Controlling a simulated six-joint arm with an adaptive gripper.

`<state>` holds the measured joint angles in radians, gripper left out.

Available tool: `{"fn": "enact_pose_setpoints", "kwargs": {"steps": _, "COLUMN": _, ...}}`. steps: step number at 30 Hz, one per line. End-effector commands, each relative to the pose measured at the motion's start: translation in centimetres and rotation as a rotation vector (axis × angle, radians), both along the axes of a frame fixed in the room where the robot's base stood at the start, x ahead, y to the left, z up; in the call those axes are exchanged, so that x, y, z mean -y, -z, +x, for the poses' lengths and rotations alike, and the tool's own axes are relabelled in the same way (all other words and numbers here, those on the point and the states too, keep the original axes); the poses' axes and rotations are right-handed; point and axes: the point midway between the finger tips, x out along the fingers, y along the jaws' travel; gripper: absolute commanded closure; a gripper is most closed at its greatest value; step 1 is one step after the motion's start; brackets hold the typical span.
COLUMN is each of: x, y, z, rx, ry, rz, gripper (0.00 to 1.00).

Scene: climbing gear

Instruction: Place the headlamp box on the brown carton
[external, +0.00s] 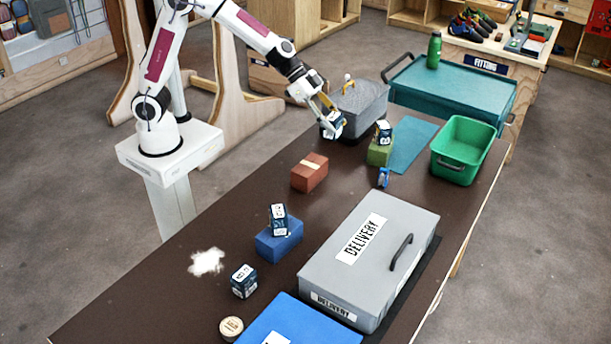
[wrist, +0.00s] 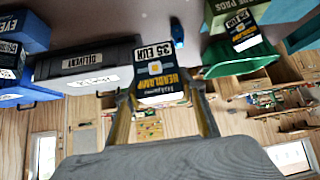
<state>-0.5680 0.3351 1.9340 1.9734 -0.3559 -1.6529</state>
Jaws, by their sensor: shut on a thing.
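My gripper (external: 330,110) is shut on a dark headlamp box (external: 332,126) with a white label. The box is held in front of the lidded grey case. In the wrist view the held headlamp box (wrist: 160,72) sits between my two fingers (wrist: 162,98), its yellow lettering and "35 EUR" showing. The brown carton (external: 309,176), reddish-brown with a pale tape strip on top, stands on the dark table, lower left of my gripper in the external view. Nothing lies on it. I cannot pick out the carton in the wrist view.
Similar boxes sit on a green block (external: 379,155), on a blue block (external: 280,242) and on the table (external: 244,281). A grey delivery box (external: 340,275), a green bin (external: 458,165) and the lidded grey case (external: 368,104) stand nearby. Table left of the brown carton is clear.

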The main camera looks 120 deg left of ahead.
Motion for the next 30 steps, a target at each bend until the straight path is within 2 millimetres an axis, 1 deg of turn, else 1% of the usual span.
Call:
{"fn": "enact_pose_setpoints", "kwargs": {"steps": 1, "x": 0.1, "y": -0.3, "z": -1.2, "rx": 0.001, "ry": 0.001, "rz": 0.001, "gripper": 0.84}}
{"fn": "enact_pose_setpoints", "kwargs": {"steps": 4, "x": 0.8, "y": -0.4, "z": -3.1, "rx": 0.0, "ry": 0.016, "rz": -0.001, "gripper": 0.84}}
{"fn": "enact_pose_setpoints", "kwargs": {"steps": 7, "x": 1.7, "y": -0.1, "z": -4.7, "rx": -0.001, "ry": 0.037, "rz": -0.002, "gripper": 0.84}}
{"fn": "enact_pose_setpoints", "kwargs": {"steps": 9, "x": 2.4, "y": 0.3, "z": -5.2, "rx": -0.001, "ry": 0.052, "rz": 0.0, "gripper": 0.84}}
{"fn": "enact_pose_setpoints", "kwargs": {"steps": 12, "x": 3.1, "y": 0.8, "z": -5.7, "rx": -0.001, "ry": 0.069, "rz": -0.001, "gripper": 0.84}}
{"fn": "enact_pose_setpoints", "kwargs": {"steps": 18, "x": 3.8, "y": 1.3, "z": -6.0, "rx": 0.0, "ry": 0.091, "rz": 0.001, "gripper": 0.84}}
{"fn": "enact_pose_setpoints", "kwargs": {"steps": 30, "x": 3.9, "y": 1.3, "z": -6.0, "rx": 0.001, "ry": 0.098, "rz": 0.001, "gripper": 0.84}}
